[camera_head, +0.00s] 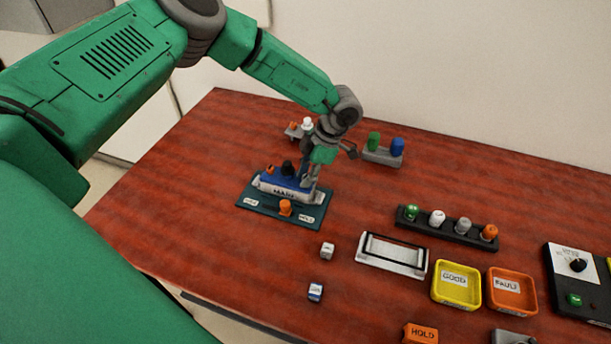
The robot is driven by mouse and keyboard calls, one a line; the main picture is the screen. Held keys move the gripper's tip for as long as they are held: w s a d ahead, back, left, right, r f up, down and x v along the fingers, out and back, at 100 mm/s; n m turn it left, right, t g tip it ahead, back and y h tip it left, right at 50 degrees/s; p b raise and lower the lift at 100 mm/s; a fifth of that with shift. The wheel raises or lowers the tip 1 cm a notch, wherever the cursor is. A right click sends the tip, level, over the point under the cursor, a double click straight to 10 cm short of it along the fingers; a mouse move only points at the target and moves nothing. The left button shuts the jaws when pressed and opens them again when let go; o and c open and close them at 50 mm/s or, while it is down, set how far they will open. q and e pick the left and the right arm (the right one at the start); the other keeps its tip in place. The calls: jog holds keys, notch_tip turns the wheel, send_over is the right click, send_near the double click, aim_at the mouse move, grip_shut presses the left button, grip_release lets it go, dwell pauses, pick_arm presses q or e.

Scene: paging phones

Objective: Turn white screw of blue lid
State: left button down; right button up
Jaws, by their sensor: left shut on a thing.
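The blue lid (284,183) is on a white-fronted unit with a dark label, standing on a dark green base plate (262,209) at the left of the table. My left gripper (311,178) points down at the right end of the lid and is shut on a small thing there. This appears to be the white screw, which the fingers mostly hide. Its turn angle cannot be seen. My right gripper is out of view.
Behind the gripper are a grey holder (381,157) with green and blue pieces and a white-topped piece (307,124). A dark rack (447,231), a white frame (391,255), yellow tray (456,301) and orange tray (528,278) lie right. Two small cubes lie in front.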

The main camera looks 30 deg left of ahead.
pick_arm(q)
jog(key=shift+n+g+h, duration=0.3)
jog(key=shift+n+g, duration=0.1)
jog(key=shift+n, duration=0.7)
jog(key=c, duration=1.4)
grip_release()
jog(key=v, duration=1.2)
jog(key=shift+a, duration=0.1)
jog(key=shift+f, duration=0.1)
